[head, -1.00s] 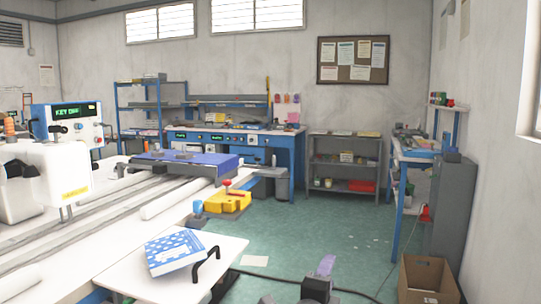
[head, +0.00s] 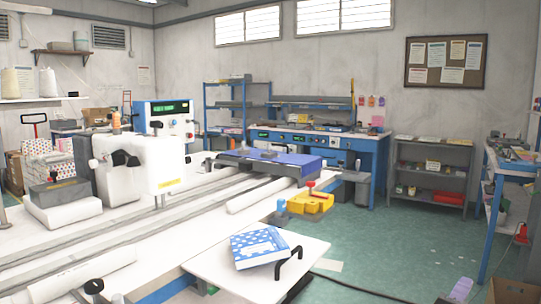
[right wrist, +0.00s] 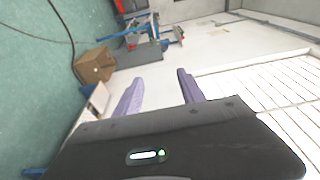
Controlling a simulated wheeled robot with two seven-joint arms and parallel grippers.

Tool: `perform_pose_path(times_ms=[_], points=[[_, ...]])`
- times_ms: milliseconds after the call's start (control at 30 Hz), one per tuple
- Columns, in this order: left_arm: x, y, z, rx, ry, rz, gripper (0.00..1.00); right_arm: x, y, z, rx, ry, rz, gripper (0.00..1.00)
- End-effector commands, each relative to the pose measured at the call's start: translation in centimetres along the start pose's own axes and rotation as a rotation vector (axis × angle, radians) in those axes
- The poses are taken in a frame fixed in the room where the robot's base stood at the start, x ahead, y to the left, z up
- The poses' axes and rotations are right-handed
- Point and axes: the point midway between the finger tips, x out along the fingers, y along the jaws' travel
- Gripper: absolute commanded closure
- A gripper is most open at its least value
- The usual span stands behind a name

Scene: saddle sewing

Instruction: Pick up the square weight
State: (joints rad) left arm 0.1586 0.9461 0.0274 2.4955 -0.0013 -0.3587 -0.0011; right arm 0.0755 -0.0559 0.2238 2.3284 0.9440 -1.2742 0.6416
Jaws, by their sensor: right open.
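I cannot tell for certain which thing is the square weight. A small grey block with a blue knob (head: 280,214) stands on the white table's right edge, and a red knob (head: 311,187) rises by the yellow bin beside it. My right gripper (right wrist: 158,92) is open and empty in the right wrist view, its two lavender fingers apart. In the head view only a lavender fingertip (head: 461,289) shows at the bottom right, well away from these blocks. My left gripper is not in view.
The white sewing machine (head: 150,160) stands at the left of the long table. A blue-and-white booklet (head: 260,247) lies on a white board with a black handle (head: 289,262). A yellow bin (head: 318,205) is at the table edge. Green floor (head: 385,240) is open to the right.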

Motion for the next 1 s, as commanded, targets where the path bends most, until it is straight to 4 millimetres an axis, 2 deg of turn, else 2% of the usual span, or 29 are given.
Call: perform_pose_path(times_ms=[267, 367, 467, 567, 600, 667, 700, 767, 800, 867, 900, 1000], points=[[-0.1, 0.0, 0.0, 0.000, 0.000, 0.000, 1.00, 0.0, 0.0, 0.1, -0.004, -0.003, 0.002, 0.53], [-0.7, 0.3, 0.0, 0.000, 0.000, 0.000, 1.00, 0.1, 0.7, 1.1, -0.043, -0.034, 0.020, 0.53], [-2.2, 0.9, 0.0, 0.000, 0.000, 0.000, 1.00, 0.1, 2.8, 3.7, -0.152, -0.126, 0.067, 0.53], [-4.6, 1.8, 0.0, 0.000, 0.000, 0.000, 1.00, -0.9, 7.2, 7.6, -0.338, -0.294, 0.151, 0.53], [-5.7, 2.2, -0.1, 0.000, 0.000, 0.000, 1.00, -1.9, 9.6, 9.2, -0.431, -0.384, 0.194, 0.53], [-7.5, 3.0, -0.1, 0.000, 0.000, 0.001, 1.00, -4.4, 14.0, 11.4, -0.582, -0.543, 0.266, 0.53], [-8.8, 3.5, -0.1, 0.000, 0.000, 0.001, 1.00, -6.7, 17.1, 12.5, -0.686, -0.664, 0.316, 0.53], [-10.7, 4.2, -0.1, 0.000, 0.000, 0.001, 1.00, -11.2, 22.0, 13.2, -0.839, -0.861, 0.393, 0.53], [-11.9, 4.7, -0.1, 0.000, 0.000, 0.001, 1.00, -14.7, 24.9, 13.1, -0.933, -1.000, 0.440, 0.53], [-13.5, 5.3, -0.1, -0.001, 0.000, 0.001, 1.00, -20.2, 28.6, 11.9, -1.054, -1.206, 0.504, 0.53], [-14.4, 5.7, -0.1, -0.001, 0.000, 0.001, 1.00, -23.7, 30.5, 10.8, -1.118, -1.335, 0.539, 0.53], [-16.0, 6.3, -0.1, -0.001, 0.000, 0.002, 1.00, -31.3, 33.3, 7.4, -1.228, -1.614, 0.601, 0.53]])
